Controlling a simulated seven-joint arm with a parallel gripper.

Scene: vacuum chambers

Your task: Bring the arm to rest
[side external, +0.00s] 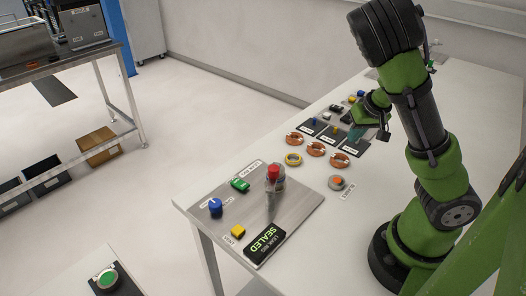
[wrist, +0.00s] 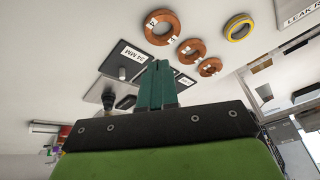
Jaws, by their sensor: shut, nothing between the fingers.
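My gripper (side external: 355,134) is above the white table (side external: 385,187), over the row of dark plates (side external: 329,131) behind the orange rings. Its teal fingers are together with nothing between them, and they point downward in the side view. In the wrist view the closed gripper (wrist: 159,68) shows in front of the plates. One plate there carries a "34 MM" label (wrist: 134,54). My green and black arm stands at the right side of the table in the side view, bent over toward the plates. I cannot tell the exact height of the fingertips above the plates.
Orange rings (side external: 315,149) and a yellow ring (side external: 293,159) lie near the plates. A metal panel (side external: 305,207) holds a red-topped cylinder (side external: 274,178), a blue knob (side external: 215,206) and a lit "SEALED" display (side external: 264,245). Small parts lie behind the plates.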

